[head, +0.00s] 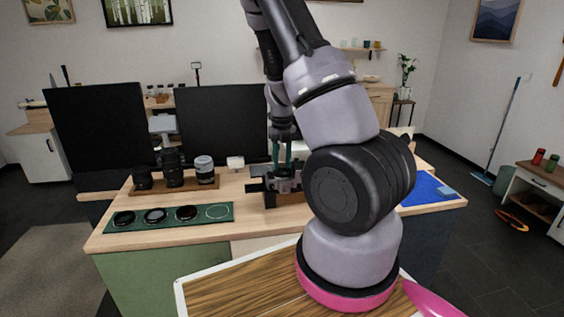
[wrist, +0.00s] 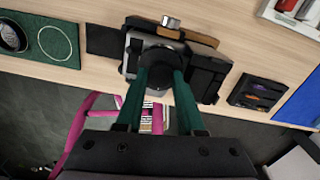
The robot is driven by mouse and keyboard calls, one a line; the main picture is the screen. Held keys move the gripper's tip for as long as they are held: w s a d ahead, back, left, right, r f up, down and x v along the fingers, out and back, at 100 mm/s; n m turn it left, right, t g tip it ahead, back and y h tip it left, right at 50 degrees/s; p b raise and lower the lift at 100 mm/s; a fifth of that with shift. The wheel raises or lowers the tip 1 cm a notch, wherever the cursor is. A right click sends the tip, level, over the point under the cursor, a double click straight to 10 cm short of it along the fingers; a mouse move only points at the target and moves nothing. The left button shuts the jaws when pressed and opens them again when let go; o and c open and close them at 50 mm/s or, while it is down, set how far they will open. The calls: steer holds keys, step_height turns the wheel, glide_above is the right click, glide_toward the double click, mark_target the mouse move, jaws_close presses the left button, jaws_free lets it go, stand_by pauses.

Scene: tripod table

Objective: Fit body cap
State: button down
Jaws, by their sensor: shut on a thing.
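My gripper (wrist: 160,75) points at the front of a silver-and-black camera body (wrist: 203,72) on the light wooden table. The green fingers are shut on a dark round piece, seemingly the body cap (wrist: 157,83), right at the camera's front. The fingers partly hide it, and I cannot tell whether it is seated or only touching. In the head view, the camera (head: 270,192) stands behind my arm, which partly hides it. A green mat (head: 150,228) at the left holds three round pieces and one empty outlined circle.
A wooden tray (head: 205,186) with three lenses stands behind the green mat. Two dark monitors (head: 95,130) stand at the back. A blue mat (head: 425,190) lies at the right. A small black box (wrist: 257,93) and a white tray (wrist: 268,12) flank the camera's right side.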

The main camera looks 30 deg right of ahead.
steer(key=shift+m, duration=0.5)
steer(key=shift+f+m, duration=0.1)
steer(key=shift+m, duration=0.4)
steer(key=shift+c, duration=2.2)
jaws_free()
steer(key=shift+o, duration=0.3)
steer(key=shift+o, duration=0.5)
steer(key=shift+d+r, duration=0.1)
steer(key=shift+r, duration=0.1)
steer(key=shift+r, duration=3.4)
